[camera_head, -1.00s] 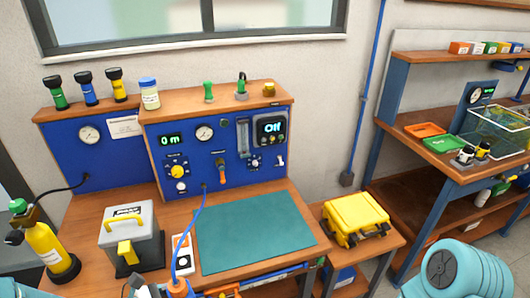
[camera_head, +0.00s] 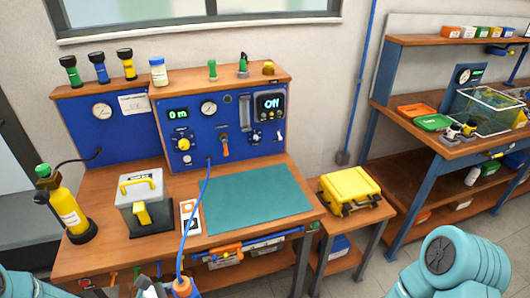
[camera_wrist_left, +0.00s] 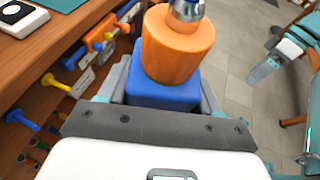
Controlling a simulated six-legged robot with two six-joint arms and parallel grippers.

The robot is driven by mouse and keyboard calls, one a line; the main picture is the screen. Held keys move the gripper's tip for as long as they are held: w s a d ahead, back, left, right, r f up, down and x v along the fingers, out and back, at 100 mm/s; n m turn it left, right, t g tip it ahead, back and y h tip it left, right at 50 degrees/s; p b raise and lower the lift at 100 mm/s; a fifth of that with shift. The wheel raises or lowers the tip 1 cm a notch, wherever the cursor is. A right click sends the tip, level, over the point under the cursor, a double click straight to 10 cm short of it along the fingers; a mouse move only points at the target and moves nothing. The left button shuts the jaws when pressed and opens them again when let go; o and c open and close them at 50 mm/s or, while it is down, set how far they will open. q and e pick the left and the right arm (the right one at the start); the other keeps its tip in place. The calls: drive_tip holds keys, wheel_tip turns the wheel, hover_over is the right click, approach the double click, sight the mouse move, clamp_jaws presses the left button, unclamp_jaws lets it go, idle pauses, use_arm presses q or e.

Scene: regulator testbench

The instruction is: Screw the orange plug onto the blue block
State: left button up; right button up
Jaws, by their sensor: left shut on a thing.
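The orange plug (camera_wrist_left: 178,48) is in the left wrist view with a metal fitting on top. It sits against the top of the blue block (camera_wrist_left: 160,92); how far it is screwed on cannot be told. My left gripper (camera_wrist_left: 165,105) is shut on the blue block, with a grey finger on each side. In the head view the plug (camera_head: 183,288) is at the bottom edge, with a blue hose running up to the blue panel. The block is not clear there. A grey and teal part, probably my right gripper (camera_wrist_left: 268,68), shows at the right of the wrist view; its jaws are unclear.
The wooden bench holds a green mat (camera_head: 255,203), a grey case with yellow handle (camera_head: 143,203) and a yellow cylinder (camera_head: 66,212). Tools hang along its front edge (camera_wrist_left: 75,75), left of the held block. A yellow case (camera_head: 350,187) stands on a side table. Floor is clear at right.

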sight(183, 278)
use_arm(q)
drive_tip(key=shift+r, duration=0.2)
drive_tip(key=shift+o, duration=1.3)
drive_tip(key=shift+f, duration=0.1)
drive_tip(key=shift+w, duration=0.15)
drive_tip(key=c, duration=0.5)
drive_tip(key=r, duration=0.3)
drive_tip(key=w+r, duration=0.1)
drive_tip(key=r, duration=0.1)
drive_tip(key=shift+r, duration=0.4)
drive_tip(key=w+d+f+m+g+h, duration=0.2)
drive_tip(key=d+m+g, duration=0.6)
drive_tip(key=d, duration=0.7)
drive_tip(key=shift+g, duration=0.5)
